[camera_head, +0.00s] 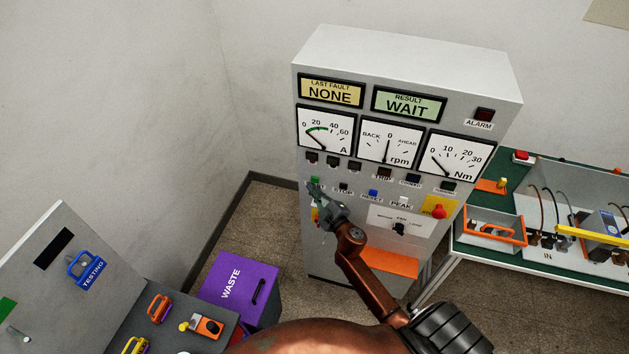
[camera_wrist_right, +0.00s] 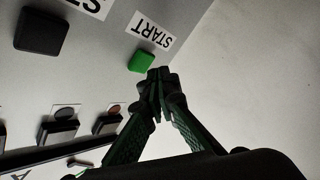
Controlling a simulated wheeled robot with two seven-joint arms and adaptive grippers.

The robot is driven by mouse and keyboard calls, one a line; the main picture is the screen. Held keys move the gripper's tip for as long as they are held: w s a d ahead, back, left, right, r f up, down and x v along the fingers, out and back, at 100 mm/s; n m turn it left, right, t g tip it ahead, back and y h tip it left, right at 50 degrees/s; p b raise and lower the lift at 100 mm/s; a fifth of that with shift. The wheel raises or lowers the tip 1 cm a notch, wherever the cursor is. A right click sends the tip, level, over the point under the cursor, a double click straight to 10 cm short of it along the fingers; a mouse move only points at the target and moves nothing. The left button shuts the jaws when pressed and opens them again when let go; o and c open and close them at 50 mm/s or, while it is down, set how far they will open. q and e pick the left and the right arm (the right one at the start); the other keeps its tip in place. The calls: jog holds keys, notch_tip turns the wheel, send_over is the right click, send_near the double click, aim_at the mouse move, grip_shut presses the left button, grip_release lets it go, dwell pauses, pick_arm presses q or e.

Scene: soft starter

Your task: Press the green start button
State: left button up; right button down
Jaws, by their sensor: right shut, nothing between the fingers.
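The green start button (camera_wrist_right: 142,62) is on the grey cabinet face under a START label (camera_wrist_right: 153,31) in the right wrist view. In the head view the green button (camera_head: 315,181) shows at the left of the button row. My right gripper (camera_head: 314,188) is shut and empty in front of the panel. In the wrist view the closed fingertips (camera_wrist_right: 160,75) appear just beside the button; I cannot tell whether they touch it. The black stop button (camera_wrist_right: 42,30) is to the left in that view. My left gripper is not in view.
The cabinet has a RESULT display (camera_head: 408,104) reading WAIT and a LAST FAULT display (camera_head: 331,91) reading NONE. A yellow-backed red button (camera_head: 438,210) is at its right. A purple waste bin (camera_head: 232,285) stands left. A green-topped bench (camera_head: 480,240) stands right.

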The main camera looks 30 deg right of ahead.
jog(key=shift+s+a, duration=0.1)
jog(key=s+a, duration=0.3)
jog(key=shift+a+p, duration=0.3)
dwell(0.3)
jog(key=shift+s+d, duration=0.1)
dwell(0.6)
